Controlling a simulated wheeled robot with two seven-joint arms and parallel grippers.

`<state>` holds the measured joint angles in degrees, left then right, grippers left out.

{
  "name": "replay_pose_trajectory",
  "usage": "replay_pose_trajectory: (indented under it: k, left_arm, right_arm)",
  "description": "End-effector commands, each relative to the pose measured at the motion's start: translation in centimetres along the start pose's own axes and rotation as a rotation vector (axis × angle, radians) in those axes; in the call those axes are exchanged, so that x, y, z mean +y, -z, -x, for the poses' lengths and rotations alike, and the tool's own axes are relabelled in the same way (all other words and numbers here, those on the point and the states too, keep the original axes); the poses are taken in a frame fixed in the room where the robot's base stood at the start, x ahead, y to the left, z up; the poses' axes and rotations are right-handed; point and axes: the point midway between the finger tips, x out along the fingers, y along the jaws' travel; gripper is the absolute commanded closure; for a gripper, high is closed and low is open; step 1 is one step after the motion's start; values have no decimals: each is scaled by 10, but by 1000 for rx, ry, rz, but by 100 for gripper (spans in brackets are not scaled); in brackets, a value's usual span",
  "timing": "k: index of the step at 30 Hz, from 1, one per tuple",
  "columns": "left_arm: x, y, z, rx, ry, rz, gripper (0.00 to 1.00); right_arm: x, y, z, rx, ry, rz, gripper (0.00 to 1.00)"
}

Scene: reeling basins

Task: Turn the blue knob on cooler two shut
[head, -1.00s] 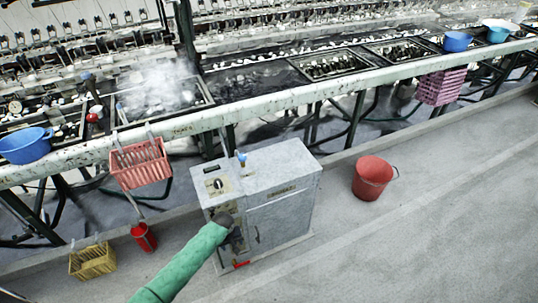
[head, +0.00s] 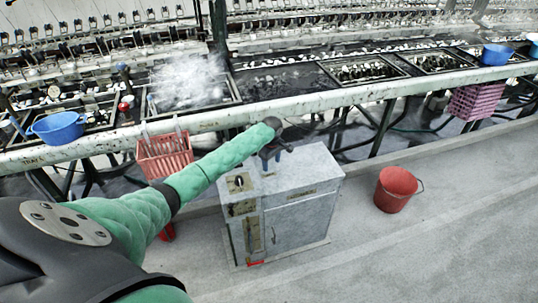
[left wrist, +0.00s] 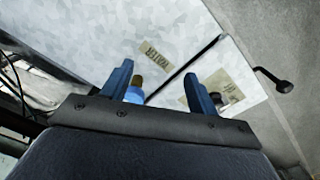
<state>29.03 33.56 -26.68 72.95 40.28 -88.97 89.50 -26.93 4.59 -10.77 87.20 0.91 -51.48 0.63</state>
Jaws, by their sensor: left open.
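The cooler (head: 310,213) is a grey metal cabinet standing on the floor below the basin bench. Its top also fills much of the left wrist view (left wrist: 100,38). My left gripper (head: 275,155) is over the back left part of the cooler's top, pointing down. In the left wrist view its two blue fingers are apart (left wrist: 158,72). The blue knob (left wrist: 133,96), with a brass part beside it, shows between them, nearer the left finger and partly hidden by the gripper's body. I cannot tell whether they touch. In the head view my gripper hides the knob. My right gripper is not in view.
A red bucket (head: 397,190) stands on the floor right of the cooler. A red basket (head: 165,157) hangs on the bench edge (head: 330,107) behind my arm. A blue basin (head: 58,127) sits on the bench at left. The floor at right is clear.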

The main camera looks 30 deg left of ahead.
Motion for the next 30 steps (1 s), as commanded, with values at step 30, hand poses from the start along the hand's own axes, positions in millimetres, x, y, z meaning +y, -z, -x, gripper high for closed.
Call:
replay_pose_trajectory:
  k: [30]
  left_arm:
    - [25,78,-16,-3,14,286,41]
  right_arm:
    - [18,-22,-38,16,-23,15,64]
